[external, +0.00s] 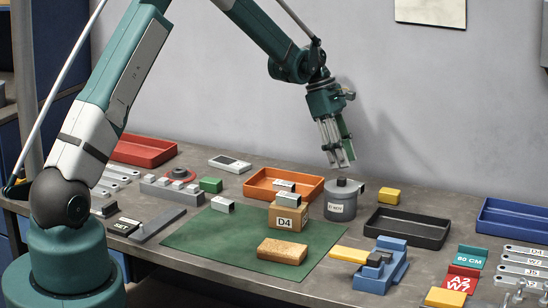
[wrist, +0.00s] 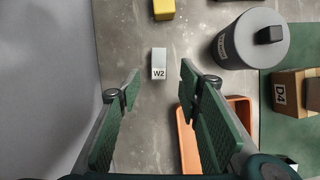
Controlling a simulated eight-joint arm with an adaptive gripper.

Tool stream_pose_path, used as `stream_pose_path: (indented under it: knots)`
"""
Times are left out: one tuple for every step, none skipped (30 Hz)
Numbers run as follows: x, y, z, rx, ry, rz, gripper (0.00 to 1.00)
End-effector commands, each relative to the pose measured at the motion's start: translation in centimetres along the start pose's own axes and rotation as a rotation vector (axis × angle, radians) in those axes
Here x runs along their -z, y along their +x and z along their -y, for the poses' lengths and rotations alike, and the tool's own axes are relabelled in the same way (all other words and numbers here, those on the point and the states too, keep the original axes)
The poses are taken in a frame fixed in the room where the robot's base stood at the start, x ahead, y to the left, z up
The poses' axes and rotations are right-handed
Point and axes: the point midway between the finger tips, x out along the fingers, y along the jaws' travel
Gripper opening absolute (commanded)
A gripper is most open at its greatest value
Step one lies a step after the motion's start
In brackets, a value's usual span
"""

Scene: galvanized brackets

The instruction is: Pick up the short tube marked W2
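The short tube marked W2 (wrist: 158,63) is a small light-grey piece lying on the bare grey bench in the wrist view, its label facing the camera. My gripper (wrist: 159,84) is open and empty, and the tube shows just beyond and between its fingertips. In the external view my gripper (external: 340,164) points down above the bench, behind the grey canister. There the W2 tube cannot be clearly made out; the canister hides that part of the bench.
The lidded grey canister (wrist: 250,38) stands right of the tube; it also shows in the external view (external: 342,206). A yellow block (wrist: 164,9) lies beyond the tube. An orange tray (wrist: 240,106) is near the right finger. The cardboard D4 block (external: 288,222) stands on the green mat (external: 205,236).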

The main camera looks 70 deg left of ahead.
Motion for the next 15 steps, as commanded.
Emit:
stream_pose_path:
  knots:
    - [0.0, 0.4, 0.0, 0.0, 0.001, 0.0, 0.35]
    - [0.0, 0.7, 0.0, 0.0, 0.001, 0.0, 0.35]
    - [0.0, 1.0, 0.0, 0.0, 0.001, 0.0, 0.35]
    - [0.0, 1.2, 0.0, 0.0, 0.001, 0.0, 0.35]
    - [0.0, 1.5, -0.1, 0.0, 0.001, 0.0, 0.35]
    - [0.0, 1.8, -0.1, 0.0, 0.001, 0.0, 0.35]
    - [0.0, 1.9, -0.1, 0.0, 0.001, 0.0, 0.35]
    - [0.0, 2.1, 0.0, 0.0, 0.001, 0.0, 0.35]
    - [0.0, 2.2, 0.0, 0.0, 0.001, 0.0, 0.35]
    - [0.0, 2.2, 0.0, 0.0, 0.001, 0.0, 0.35]
    - [0.0, 2.2, 0.0, 0.0, 0.0, 0.0, 0.35]
    - [0.0, 2.2, 0.0, 0.0, 0.0, 0.0, 0.35]
    - [0.0, 2.2, 0.0, 0.0, 0.0, 0.0, 0.35]
    - [0.0, 2.2, 0.0, 0.0, 0.0, 0.0, 0.35]
    - [0.0, 2.2, 0.0, 0.0, 0.0, 0.0, 0.35]
